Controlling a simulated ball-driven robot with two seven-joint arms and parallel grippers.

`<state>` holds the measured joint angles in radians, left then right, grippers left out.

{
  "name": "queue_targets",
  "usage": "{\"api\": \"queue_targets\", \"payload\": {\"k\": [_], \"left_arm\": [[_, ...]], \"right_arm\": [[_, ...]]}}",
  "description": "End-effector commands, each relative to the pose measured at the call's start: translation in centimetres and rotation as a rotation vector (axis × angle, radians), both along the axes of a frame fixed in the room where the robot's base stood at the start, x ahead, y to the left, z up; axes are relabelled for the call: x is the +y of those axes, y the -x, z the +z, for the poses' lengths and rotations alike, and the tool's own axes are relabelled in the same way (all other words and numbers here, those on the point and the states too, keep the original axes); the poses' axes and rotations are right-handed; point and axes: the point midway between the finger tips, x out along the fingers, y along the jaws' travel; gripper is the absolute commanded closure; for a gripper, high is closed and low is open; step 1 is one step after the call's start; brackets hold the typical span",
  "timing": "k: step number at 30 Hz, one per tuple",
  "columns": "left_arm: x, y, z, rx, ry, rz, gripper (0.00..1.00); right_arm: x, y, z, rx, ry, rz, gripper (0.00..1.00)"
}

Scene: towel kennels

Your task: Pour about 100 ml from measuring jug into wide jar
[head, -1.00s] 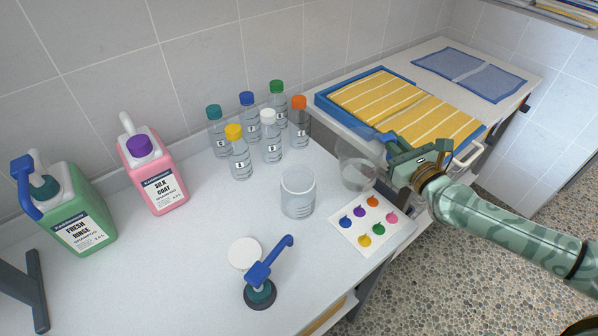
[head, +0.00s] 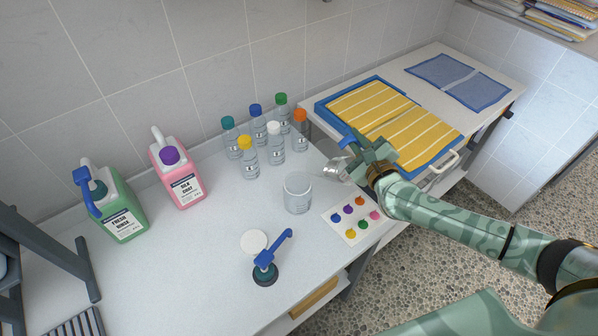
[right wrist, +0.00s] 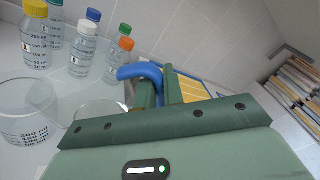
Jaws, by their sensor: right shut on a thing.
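My right gripper (head: 366,158) is shut on the blue handle of the clear measuring jug (head: 337,171), right of the wide jar. The jug is tilted, with its mouth side toward the jar; no stream shows, and its liquid level cannot be made out. The wide jar (head: 298,194) is clear and stands upright on the white counter, apart from the jug. In the right wrist view the blue handle (right wrist: 146,72) sits at the green fingers, and the jar (right wrist: 24,125) with printed ml marks is at the left. My left gripper is not in view.
Several capped bottles (head: 275,146) stand behind the jar. A colour-dot card (head: 351,218) lies in front of the jug. A white disc (head: 254,242) and blue pump (head: 266,265) are nearer. Green (head: 120,212) and pink (head: 180,178) canisters stand left. A blue tray (head: 331,113) holds yellow towels.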

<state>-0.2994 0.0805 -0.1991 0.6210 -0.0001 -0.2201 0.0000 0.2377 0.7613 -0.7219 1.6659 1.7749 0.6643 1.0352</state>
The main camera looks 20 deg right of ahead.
Motion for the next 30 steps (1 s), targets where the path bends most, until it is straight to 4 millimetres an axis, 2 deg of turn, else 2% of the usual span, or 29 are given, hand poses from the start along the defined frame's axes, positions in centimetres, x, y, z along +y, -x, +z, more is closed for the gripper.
{"api": "queue_targets", "payload": {"k": [1,2,9,30], "left_arm": [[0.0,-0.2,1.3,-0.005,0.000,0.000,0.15],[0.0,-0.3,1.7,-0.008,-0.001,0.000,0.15],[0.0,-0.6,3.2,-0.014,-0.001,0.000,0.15],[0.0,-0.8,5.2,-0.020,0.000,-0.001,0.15]], "right_arm": [[0.3,-0.1,1.4,-0.009,0.028,-0.001,1.00],[0.5,-0.1,1.7,-0.009,0.048,-0.001,1.00],[1.3,0.0,2.4,-0.013,0.155,-0.001,1.00],[2.5,0.1,3.5,-0.019,0.283,0.001,1.00]]}}
